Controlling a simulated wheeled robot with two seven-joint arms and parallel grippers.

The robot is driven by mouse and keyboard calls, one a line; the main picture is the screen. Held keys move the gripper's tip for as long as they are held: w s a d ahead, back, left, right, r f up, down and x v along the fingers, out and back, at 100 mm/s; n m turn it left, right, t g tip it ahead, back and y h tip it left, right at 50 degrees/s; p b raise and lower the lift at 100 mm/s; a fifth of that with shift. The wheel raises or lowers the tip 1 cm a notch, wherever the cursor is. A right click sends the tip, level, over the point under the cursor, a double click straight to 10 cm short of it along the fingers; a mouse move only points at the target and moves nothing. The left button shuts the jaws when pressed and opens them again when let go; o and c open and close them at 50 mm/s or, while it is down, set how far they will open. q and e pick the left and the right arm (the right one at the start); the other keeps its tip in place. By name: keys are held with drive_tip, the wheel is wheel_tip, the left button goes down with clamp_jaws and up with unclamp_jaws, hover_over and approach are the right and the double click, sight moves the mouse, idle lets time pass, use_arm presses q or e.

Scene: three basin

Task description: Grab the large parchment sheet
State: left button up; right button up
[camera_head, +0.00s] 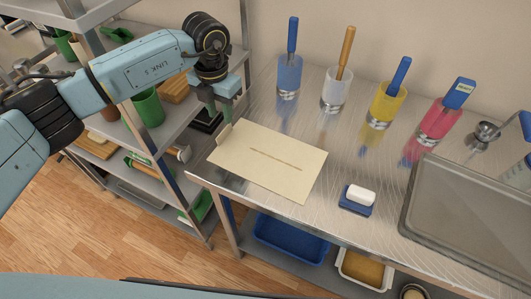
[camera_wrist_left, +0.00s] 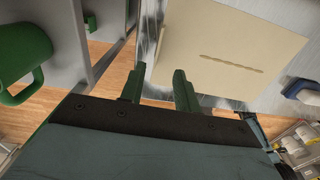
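The large parchment sheet (camera_head: 268,172) lies flat on the steel table, pale beige, with a thin line of marks across its middle. It also shows in the left wrist view (camera_wrist_left: 225,35), to the right of and beyond my fingers. My left gripper (camera_head: 223,110) is just above the sheet's upper left corner at the table's left edge. In the left wrist view its two green fingers (camera_wrist_left: 158,82) stand apart with nothing seen gripped between them. Whether a finger touches the sheet cannot be told. My right gripper is not in view.
Several coloured cups (camera_head: 289,78) with upright handled tools stand along the back. A white block on a blue holder (camera_head: 357,198) lies right of the sheet. A shelf rack (camera_head: 170,130) with green mugs stands left, beyond a narrow gap.

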sight(224, 130)
use_arm(q)
drive_tip(key=f, duration=0.7)
drive_tip(key=shift+w+f, duration=0.35)
clamp_jaws()
